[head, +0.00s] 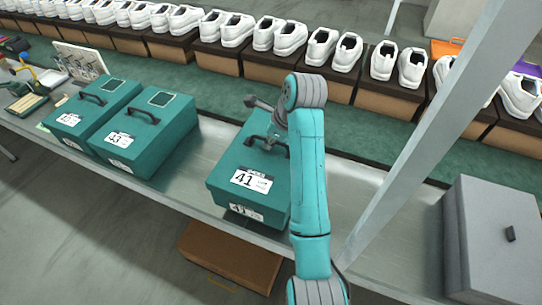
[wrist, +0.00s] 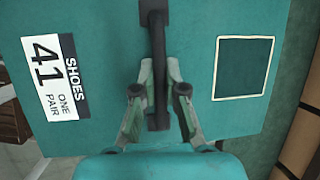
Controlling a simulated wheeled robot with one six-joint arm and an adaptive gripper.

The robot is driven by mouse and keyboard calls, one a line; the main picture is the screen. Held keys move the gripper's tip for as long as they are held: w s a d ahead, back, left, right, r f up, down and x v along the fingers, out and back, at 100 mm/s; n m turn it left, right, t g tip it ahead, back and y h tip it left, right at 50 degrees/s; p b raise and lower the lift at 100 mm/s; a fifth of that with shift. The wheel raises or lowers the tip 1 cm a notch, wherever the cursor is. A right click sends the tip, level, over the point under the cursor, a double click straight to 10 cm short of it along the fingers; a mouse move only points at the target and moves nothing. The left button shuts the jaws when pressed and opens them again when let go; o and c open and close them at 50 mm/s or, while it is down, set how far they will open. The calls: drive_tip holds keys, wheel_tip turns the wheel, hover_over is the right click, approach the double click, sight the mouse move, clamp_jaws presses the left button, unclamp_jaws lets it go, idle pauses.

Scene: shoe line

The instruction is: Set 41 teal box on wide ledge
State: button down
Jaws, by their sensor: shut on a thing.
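The teal box 41 (head: 228,165) is over the metal ledge (head: 345,205), near its front edge; I cannot tell whether it rests there or hangs just above. Its white label with 41 faces up at the front. In the wrist view, the lid of box 41 (wrist: 110,60) fills most of the picture, with the label at left and an outlined square at right. My gripper (wrist: 160,75) is shut on the dark lid handle (wrist: 155,30), one finger on each side. In the head view my arm partly hides the box's right side and the handle.
Two other teal boxes stand at left, one marked 43 (head: 150,135), the other beside it (head: 80,110). A grey slanted post (head: 425,135) and a grey box (head: 490,235) are at right. White shoes on brown boxes line the back. A brown box (head: 230,255) is below the ledge.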

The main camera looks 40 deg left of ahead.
sight(272, 150)
drive_tip(key=shift+f, duration=2.4)
drive_tip(key=c, duration=1.2)
unclamp_jaws()
drive_tip(key=shift+f, duration=0.15)
